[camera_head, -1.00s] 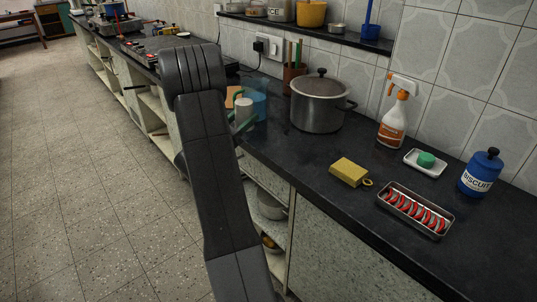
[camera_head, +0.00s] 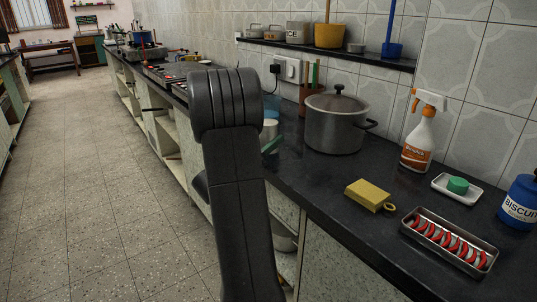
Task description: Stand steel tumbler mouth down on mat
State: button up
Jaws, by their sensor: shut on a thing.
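My dark arm rises through the middle of the view and hides most of my gripper (camera_head: 271,138). Only a small green part of it shows past the arm's right side. A pale, short cylinder, which looks like the steel tumbler (camera_head: 270,127), shows just above that green part, held in the shut gripper. The arm covers its left side, and I cannot tell which way its mouth faces. No mat can be made out in this view.
The dark counter (camera_head: 330,185) runs along the tiled wall. Open floor (camera_head: 90,200) lies left.

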aim_at(268, 160)
jog(key=shift+f+b, duration=0.45)
jog(key=shift+f, duration=1.2)
jog(key=shift+f, duration=0.2)
jog(key=o, duration=1.2)
jog(key=shift+o, duration=0.2)
jog(key=shift+r, duration=0.1)
